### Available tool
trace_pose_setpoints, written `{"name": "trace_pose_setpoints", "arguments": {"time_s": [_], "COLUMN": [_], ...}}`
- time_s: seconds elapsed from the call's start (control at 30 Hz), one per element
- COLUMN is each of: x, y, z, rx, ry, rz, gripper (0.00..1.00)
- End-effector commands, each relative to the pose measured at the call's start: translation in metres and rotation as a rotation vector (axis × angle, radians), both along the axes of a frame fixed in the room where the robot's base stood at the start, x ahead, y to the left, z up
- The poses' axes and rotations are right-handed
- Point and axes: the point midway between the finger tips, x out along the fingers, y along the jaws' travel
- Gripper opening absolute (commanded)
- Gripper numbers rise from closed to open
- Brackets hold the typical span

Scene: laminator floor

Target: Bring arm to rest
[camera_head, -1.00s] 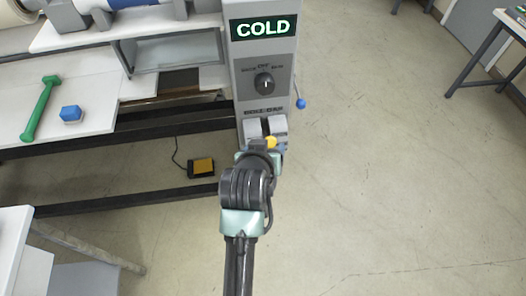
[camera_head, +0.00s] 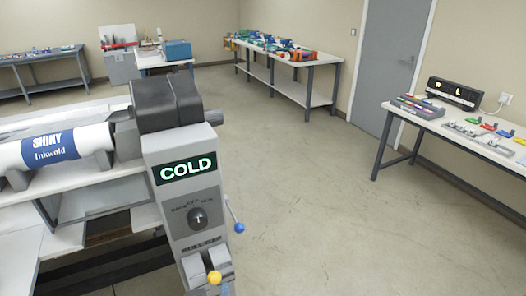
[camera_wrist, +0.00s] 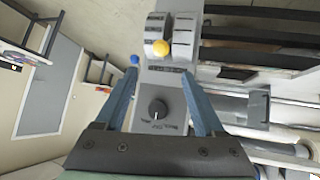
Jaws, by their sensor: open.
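My gripper (camera_wrist: 160,95) shows in the wrist view, with two blue fingers spread apart and nothing between them. It faces the laminator's grey control panel (camera_wrist: 172,75), which lies beyond the fingers. On the panel are a black knob (camera_wrist: 158,109) and a yellow ball (camera_wrist: 161,48) by the grey slots. In the head view the panel carries a lit green COLD sign (camera_head: 187,168), the dial (camera_head: 198,216) and the yellow ball (camera_head: 214,277). A blue-tipped lever (camera_head: 239,228) sticks out at the panel's right side. My arm is out of the head view.
A roll marked SHINY Inkwold (camera_head: 55,147) lies on the laminator at left. A long bench (camera_head: 290,85) stands along the back wall, and a table with trays (camera_head: 440,120) stands at right by a grey door (camera_head: 392,65). The floor (camera_head: 310,200) between them is clear.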

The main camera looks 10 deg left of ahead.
Motion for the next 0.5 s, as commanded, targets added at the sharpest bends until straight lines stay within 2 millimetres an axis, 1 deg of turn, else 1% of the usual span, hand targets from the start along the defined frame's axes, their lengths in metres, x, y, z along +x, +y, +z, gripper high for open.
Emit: {"name": "trace_pose_setpoints", "arguments": {"time_s": [0.07,0.17,0.2,0.27,0.3,0.33,0.37,0.4,0.43,0.47,0.5], "x": [0.009,0.029,0.039,0.051,0.058,0.062,0.064,0.065,0.065,0.064,0.060], "y": [-0.002,-0.008,-0.013,-0.022,-0.029,-0.035,-0.041,-0.050,-0.056,-0.064,-0.073], "z": [0.017,0.060,0.085,0.127,0.157,0.180,0.202,0.232,0.254,0.276,0.305], "rx": [0.019,0.066,0.091,0.131,0.157,0.174,0.191,0.212,0.227,0.241,0.258], "ry": [-0.043,-0.156,-0.220,-0.327,-0.404,-0.462,-0.520,-0.596,-0.655,-0.713,-0.791], "rz": [-0.010,-0.034,-0.047,-0.067,-0.081,-0.091,-0.101,-0.114,-0.123,-0.131,-0.141], "gripper": [0.71,0.71,0.71,0.71,0.71,0.71,0.71,0.71,0.71,0.71,0.71]}}
